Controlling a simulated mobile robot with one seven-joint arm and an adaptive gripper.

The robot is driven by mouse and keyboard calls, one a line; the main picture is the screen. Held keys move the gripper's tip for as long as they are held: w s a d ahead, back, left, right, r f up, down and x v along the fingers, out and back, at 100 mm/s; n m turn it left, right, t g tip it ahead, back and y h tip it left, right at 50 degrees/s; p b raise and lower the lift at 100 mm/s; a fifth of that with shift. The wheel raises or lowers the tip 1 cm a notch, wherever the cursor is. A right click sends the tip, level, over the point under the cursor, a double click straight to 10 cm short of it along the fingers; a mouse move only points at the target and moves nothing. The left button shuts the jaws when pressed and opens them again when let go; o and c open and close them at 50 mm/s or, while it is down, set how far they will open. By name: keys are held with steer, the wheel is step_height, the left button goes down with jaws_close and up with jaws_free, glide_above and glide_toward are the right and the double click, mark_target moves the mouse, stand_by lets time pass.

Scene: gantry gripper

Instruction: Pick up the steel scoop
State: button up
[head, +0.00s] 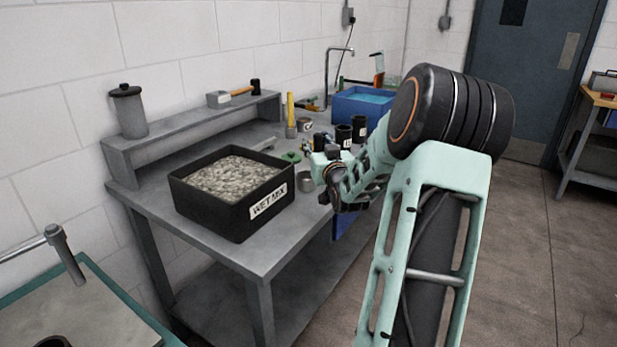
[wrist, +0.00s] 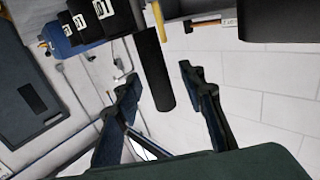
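A small grey metal cup-shaped piece (head: 305,181), which looks like the bowl of the steel scoop, sits on the bench just right of the black bin. My gripper (head: 338,190) is close to its right side, at the bench's front edge. In the wrist view my gripper (wrist: 160,74) is open, with a finger on each side. A dark cylinder (wrist: 155,72), which looks like the scoop's handle, points towards the camera between the fingers. I see a gap on both sides.
The black WET MIX bin (head: 224,221) full of grey mix stands left of the scoop. Black labelled cups (head: 343,137) and a blue water tub (head: 366,122) stand behind my gripper. A raised shelf (head: 185,118) holds a hammer (head: 232,95) and a canister (head: 130,112).

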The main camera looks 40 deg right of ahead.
steer(key=shift+c, duration=0.3)
jaws_close()
steer(key=shift+r, duration=0.2)
